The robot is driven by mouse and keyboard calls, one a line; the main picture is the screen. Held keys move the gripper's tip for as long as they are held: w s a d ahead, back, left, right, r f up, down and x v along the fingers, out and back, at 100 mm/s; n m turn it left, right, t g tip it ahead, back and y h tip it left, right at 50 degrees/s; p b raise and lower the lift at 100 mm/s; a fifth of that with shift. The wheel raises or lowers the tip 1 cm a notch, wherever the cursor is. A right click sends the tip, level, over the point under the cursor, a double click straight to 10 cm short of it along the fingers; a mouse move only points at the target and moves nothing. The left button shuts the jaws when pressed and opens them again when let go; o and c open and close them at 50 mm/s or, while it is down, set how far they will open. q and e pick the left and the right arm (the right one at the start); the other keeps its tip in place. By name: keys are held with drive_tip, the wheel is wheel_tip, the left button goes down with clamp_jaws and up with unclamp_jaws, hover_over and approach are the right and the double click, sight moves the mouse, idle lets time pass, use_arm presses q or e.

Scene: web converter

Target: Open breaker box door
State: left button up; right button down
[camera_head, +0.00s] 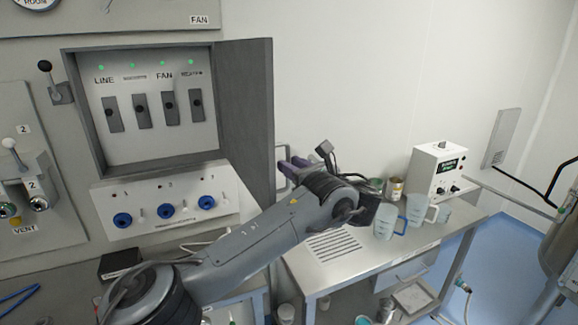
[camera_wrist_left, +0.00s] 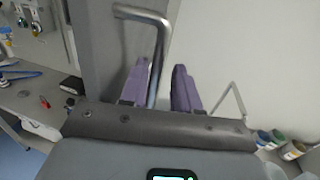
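The grey breaker box (camera_head: 85,110) is on the wall at the left in the head view, with its switches exposed. Its door (camera_head: 246,120) stands swung out to the right. The door's metal handle (camera_head: 281,165) is at the door's right edge. My left gripper (camera_head: 291,170) is at this handle. In the left wrist view, the purple fingers (camera_wrist_left: 161,86) are apart, and the bent handle bar (camera_wrist_left: 158,45) runs down between them, close to the left finger. The grey door panel (camera_wrist_left: 105,45) is left of the bar. My right gripper is not in view.
A panel with blue knobs (camera_head: 166,207) is below the box. A steel table (camera_head: 325,279) at the right carries clear jugs (camera_head: 387,222), cans and a white device (camera_head: 436,171). The white wall right of the door is clear.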

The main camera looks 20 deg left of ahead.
use_arm(q)
drive_tip(key=b+v, duration=0.1)
drive_tip(key=v, duration=0.8)
drive_tip(key=shift+s+d, duration=0.1)
